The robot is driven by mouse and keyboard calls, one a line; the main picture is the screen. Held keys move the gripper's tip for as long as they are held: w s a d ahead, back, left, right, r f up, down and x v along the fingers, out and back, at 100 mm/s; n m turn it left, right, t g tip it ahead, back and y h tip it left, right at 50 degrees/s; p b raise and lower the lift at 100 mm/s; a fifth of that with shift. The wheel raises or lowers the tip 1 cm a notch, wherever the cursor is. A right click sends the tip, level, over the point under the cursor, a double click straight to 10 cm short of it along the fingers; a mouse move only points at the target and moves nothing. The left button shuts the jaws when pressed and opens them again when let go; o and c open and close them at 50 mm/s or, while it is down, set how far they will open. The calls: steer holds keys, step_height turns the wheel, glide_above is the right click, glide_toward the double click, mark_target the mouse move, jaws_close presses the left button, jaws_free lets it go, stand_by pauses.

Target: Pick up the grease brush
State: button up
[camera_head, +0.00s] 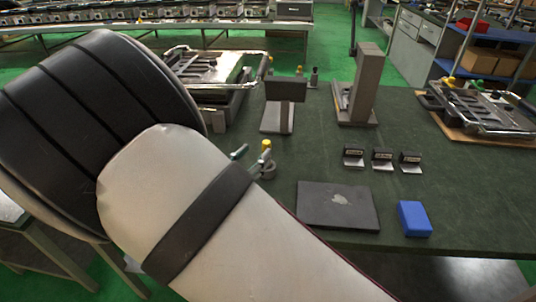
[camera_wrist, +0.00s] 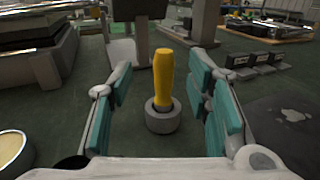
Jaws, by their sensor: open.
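The grease brush stands upright, its yellow handle (camera_wrist: 163,78) rising from a round grey holder (camera_wrist: 162,119) on the green table. In the head view only the yellow top (camera_head: 266,145) and part of the holder (camera_head: 268,173) show beside my arm. My gripper (camera_wrist: 160,82) is open, with teal-padded fingers to the left and right of the handle in the wrist view. Gaps show on both sides, and no contact is visible. The brush's lower end is hidden in the holder. In the head view my arm hides most of the gripper.
A round container with pale yellow contents (camera_wrist: 12,150) is at the wrist view's lower left. A dark laptop-like panel (camera_head: 338,205) and blue box (camera_head: 413,218) lie right of the brush. Behind are small black signs (camera_head: 382,158), a dark stand (camera_head: 284,95) and a tall grey stand (camera_head: 365,85).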

mark_target(264, 146)
steer(key=shift+x, duration=3.15)
steer(key=shift+s+d, duration=0.1)
steer(key=shift+d, duration=0.1)
jaws_close()
